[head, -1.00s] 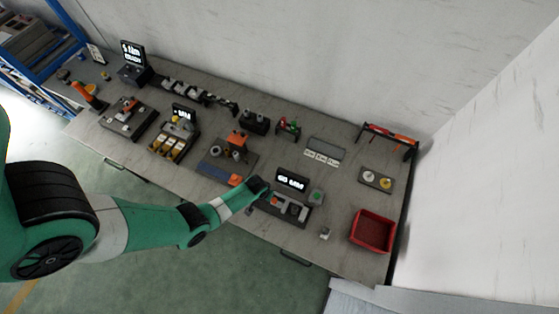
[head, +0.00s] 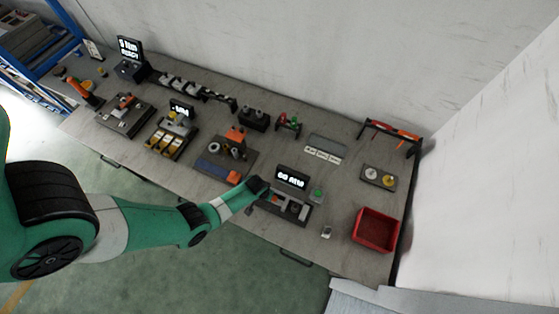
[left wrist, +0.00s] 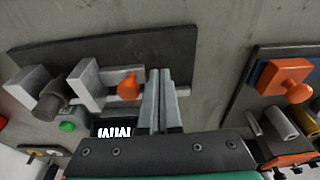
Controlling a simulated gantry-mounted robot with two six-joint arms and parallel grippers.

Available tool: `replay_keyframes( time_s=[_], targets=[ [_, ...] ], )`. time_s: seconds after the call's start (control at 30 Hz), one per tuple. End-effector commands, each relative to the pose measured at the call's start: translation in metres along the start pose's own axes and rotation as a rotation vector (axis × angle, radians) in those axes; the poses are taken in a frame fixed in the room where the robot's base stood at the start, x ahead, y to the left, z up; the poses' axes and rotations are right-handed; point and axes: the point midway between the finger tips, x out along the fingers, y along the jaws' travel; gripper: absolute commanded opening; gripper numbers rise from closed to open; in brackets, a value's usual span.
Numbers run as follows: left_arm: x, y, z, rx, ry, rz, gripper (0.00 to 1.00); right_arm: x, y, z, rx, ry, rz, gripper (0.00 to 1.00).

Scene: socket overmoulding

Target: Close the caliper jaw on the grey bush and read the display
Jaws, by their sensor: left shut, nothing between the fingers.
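The caliper stands on a dark base plate (left wrist: 160,52). In the left wrist view the grey bush (left wrist: 50,101) sits between the fixed jaw (left wrist: 32,84) and the sliding jaw (left wrist: 90,84); I cannot tell whether the sliding jaw touches it. An orange knob (left wrist: 129,87) is on the slide. My left gripper (left wrist: 160,76) is shut and empty, its fingers just right of the knob; contact is unclear. In the head view the left gripper (head: 266,190) is at the caliper's left end. The display (head: 292,177) is lit, but its text is not readable. My right gripper is not in view.
A green button (left wrist: 67,126) is beside the caliper. A fixture with an orange block (left wrist: 284,76) stands to the right in the wrist view. In the head view a red bin (head: 375,230) and a small plate with round parts (head: 378,177) are to the right.

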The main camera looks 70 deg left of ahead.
Motion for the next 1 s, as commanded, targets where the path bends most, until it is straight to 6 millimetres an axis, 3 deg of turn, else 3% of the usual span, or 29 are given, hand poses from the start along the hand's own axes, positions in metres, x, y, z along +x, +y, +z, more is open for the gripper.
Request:
replay_keyframes(
  time_s=[1.0],
  targets=[
    [0.0, 0.011, 0.0, 0.001, 0.0, 0.0, 0.0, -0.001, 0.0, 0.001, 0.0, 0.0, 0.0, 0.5]
  ],
)
